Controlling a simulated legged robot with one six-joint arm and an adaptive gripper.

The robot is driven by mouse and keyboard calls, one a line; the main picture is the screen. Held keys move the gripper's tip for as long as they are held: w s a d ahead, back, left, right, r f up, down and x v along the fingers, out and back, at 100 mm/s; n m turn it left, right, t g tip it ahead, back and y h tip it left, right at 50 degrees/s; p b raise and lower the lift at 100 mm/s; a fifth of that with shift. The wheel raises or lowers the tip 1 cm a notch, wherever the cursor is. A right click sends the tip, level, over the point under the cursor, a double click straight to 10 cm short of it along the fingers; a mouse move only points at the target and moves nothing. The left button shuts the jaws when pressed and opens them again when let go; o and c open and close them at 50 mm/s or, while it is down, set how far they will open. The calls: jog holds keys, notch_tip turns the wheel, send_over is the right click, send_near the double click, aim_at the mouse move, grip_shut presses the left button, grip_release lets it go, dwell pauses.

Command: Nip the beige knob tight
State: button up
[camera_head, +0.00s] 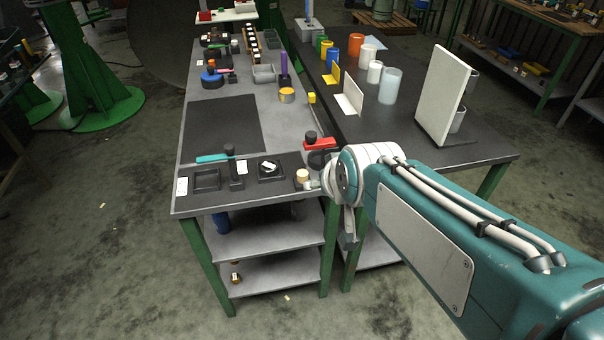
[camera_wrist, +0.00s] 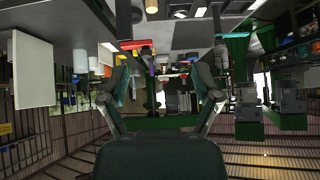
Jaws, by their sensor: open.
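The beige knob (camera_head: 302,175) is a small round-topped piece at the front right corner of the left workbench. In the head view it sits just left of my pale wrist joint. In the wrist view, which looks upside down, a beige cylinder (camera_wrist: 151,6) that appears to be the knob shows at the top edge. My gripper (camera_wrist: 160,85) is open, with its two fingers spread and nothing between them. The knob lies outside the space between the fingers. In the head view the gripper is mostly hidden by my arm.
A black holder (camera_head: 235,170) with a teal-handled tool and a dark square tray (camera_head: 206,180) stand left of the knob. A red-and-black piece (camera_head: 318,143) stands behind it. The right table (camera_head: 440,168) carries cups and a white upright panel (camera_head: 444,96). A dark mat (camera_head: 222,126) is clear.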

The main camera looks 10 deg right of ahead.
jog(key=w+d+f+n+t, duration=0.1)
jog(key=w+d+f+t, duration=0.15)
jog(key=w+f, duration=0.4)
jog(key=w+d+f+n+t, duration=0.2)
jog(key=w+d+f, duration=0.25)
jog(key=w, duration=0.25)
jog(key=t+y, duration=0.2)
send_near(306, 178)
notch_tip(306, 178, up, 3)
jog(key=w+d, duration=0.2)
notch_tip(306, 178, down, 6)
jog(key=s+a+t+y, duration=0.1)
jog(key=t+y, duration=0.1)
jog(key=y, duration=0.1)
jog(key=x, duration=1)
jog(key=shift+w+a+r, duration=0.1)
jog(key=shift+w+r, duration=0.25)
grip_shut()
